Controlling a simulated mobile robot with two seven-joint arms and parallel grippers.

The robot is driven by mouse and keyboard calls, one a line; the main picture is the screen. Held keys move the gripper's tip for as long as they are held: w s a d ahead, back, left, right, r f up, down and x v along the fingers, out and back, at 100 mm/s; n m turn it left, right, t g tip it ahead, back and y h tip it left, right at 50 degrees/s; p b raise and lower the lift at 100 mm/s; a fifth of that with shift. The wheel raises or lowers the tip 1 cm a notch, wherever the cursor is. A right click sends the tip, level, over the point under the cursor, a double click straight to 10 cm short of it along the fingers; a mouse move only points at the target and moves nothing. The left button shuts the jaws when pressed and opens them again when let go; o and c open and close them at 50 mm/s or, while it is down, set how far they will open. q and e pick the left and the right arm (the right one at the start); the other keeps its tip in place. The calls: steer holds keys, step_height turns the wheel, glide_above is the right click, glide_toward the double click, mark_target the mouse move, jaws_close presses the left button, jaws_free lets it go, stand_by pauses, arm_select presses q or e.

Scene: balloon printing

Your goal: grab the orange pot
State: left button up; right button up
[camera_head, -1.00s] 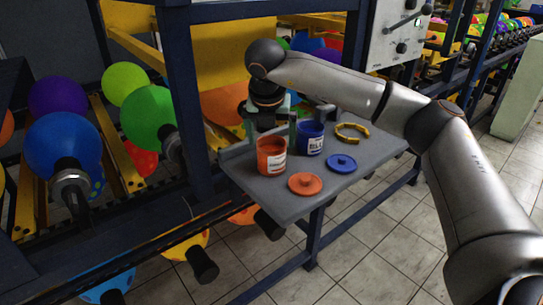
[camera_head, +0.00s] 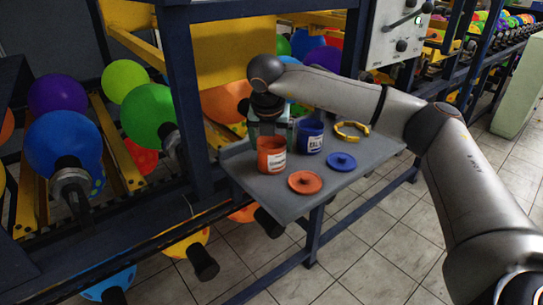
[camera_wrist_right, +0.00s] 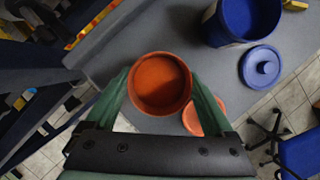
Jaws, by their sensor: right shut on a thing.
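The orange pot (camera_head: 271,156) stands upright at the left part of the grey shelf, with a white label on its side. In the right wrist view the orange pot (camera_wrist_right: 159,84) is seen from above, open at the top, between the two green fingers. My right gripper (camera_head: 268,130) reaches down from behind the pot; in the wrist view the right gripper (camera_wrist_right: 160,92) is shut on it, one finger on each side. Whether the pot's base touches the shelf I cannot tell. My left gripper is not in view.
A blue pot (camera_head: 309,136) stands close to the right of the orange pot. An orange lid (camera_head: 305,182), a blue lid (camera_head: 342,162) and a yellow ring (camera_head: 351,131) lie on the grey shelf (camera_head: 372,157). Balloons on a frame fill the left.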

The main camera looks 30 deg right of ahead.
steer(key=shift+r, duration=0.1)
steer(key=c, duration=0.4)
steer(key=shift+o, duration=0.2)
